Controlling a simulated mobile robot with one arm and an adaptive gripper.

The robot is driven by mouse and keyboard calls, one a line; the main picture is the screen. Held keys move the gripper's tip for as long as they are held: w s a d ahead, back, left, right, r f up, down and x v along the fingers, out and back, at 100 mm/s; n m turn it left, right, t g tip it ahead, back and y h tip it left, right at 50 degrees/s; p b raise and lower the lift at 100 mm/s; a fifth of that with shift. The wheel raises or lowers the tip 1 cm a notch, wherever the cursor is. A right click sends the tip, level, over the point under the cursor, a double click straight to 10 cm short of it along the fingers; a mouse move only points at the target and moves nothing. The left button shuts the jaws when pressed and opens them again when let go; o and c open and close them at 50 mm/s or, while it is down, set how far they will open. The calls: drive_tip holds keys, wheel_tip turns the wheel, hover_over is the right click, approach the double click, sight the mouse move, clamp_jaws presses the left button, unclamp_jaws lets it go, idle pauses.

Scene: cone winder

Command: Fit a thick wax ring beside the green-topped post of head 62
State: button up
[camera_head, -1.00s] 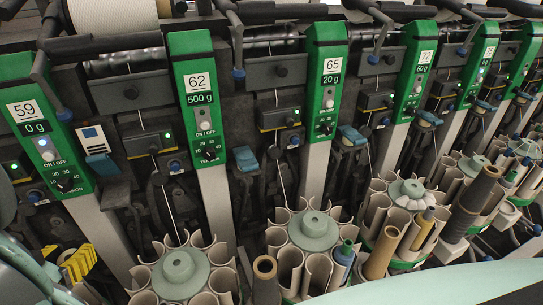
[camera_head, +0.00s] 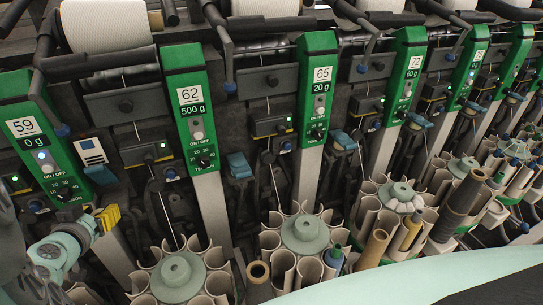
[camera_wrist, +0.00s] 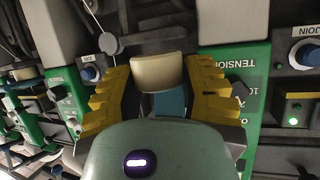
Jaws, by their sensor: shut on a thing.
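The green-topped post of head 62 (camera_head: 184,75) stands left of centre in the head view, marked 62 and 500 g. My gripper (camera_head: 106,218) is at lower left there, between the posts of heads 59 and 62, with a yellow finger showing. In the wrist view my gripper (camera_wrist: 158,88) has its yellow fingers either side of a cream wax ring (camera_wrist: 158,70) and is shut on it. The ring's curved side faces the camera; its hole is hidden. The ring cannot be made out in the head view.
The head 59 post (camera_head: 45,150) stands left and the head 65 post (camera_head: 318,80) right. A blue lever (camera_head: 240,166) sits beside post 62. Round cone holders (camera_head: 178,276) fill the front below. In the wrist view, green posts (camera_wrist: 256,70) flank the gripper, with dark machine parts between.

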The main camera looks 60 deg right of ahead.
drive_tip(key=shift+w+d, duration=0.75)
drive_tip(key=shift+d, duration=0.25)
drive_tip(key=w+d+p, duration=0.1)
drive_tip(key=w+d, duration=0.1)
drive_tip(key=shift+w+d+r+p, duration=0.1)
drive_tip(key=shift+d+r+p, duration=0.05)
drive_tip(key=shift+d+p, duration=0.2)
drive_tip(key=shift+w+d, duration=0.1)
drive_tip(key=shift+d, duration=0.1)
drive_tip(key=shift+a+f, duration=0.1)
drive_tip(key=shift+f, duration=0.4)
drive_tip(key=shift+f, duration=0.25)
drive_tip(key=o, duration=0.6)
drive_tip(key=shift+a+r, duration=0.1)
drive_tip(key=shift+r, duration=0.15)
